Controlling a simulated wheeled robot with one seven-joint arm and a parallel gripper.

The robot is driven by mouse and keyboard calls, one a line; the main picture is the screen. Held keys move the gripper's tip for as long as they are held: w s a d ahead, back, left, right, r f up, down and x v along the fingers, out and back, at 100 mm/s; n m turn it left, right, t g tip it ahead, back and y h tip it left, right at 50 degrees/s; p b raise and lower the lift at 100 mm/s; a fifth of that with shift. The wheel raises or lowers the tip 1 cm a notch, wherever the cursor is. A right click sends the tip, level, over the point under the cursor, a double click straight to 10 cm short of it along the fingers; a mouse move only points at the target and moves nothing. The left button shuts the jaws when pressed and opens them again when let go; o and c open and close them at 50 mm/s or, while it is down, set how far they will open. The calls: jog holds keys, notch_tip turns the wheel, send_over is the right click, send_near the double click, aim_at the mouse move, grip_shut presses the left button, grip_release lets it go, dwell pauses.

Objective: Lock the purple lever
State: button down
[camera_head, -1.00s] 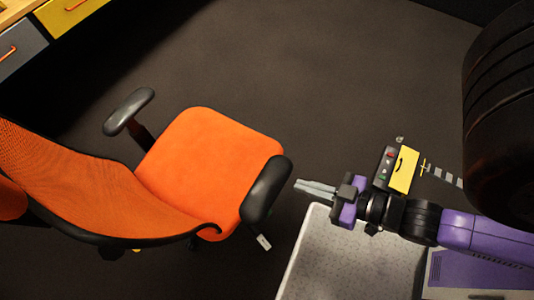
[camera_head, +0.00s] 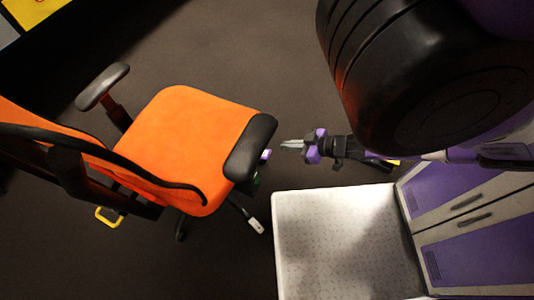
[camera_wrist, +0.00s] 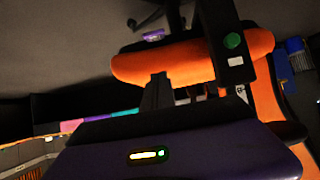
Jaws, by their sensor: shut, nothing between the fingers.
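An orange chair (camera_head: 185,135) with black armrests stands left of my gripper. A small purple part (camera_head: 266,155), which looks like the purple lever, sticks out beside the near armrest. It also seems to show as a purple tab (camera_wrist: 153,35) at the seat's far edge in the wrist view. My gripper (camera_head: 283,144) is shut and empty, pointing left at the armrest, with a small gap to the purple part. In the wrist view my fingers (camera_wrist: 155,85) are together in front of the orange seat (camera_wrist: 185,62). The lever's lock position cannot be told.
The near armrest (camera_head: 250,148) and its post with a green button (camera_wrist: 232,41) stand close to my gripper. A pale speckled surface (camera_head: 335,245) and purple-fronted cabinet (camera_head: 470,255) lie near. The dark floor behind is open.

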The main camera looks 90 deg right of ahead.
jog(key=b, duration=0.2)
send_over(270, 152)
jog(key=w, duration=0.2)
jog(key=f, duration=0.5)
jog(key=shift+s+a+f, duration=0.2)
jog(key=shift+a+f, duration=0.05)
jog(key=shift+f, duration=0.15)
jog(key=shift+s+a+f+b, duration=0.1)
jog(key=shift+s+f+b, duration=0.15)
jog(key=shift+f, duration=0.35)
jog(key=shift+s+a+f+b, duration=0.1)
jog(key=shift+s+f, duration=0.15)
jog(key=shift+f, duration=0.3)
jog(key=shift+s+a+f, duration=0.15)
jog(key=shift+s+f, duration=0.1)
jog(key=shift+f, duration=0.35)
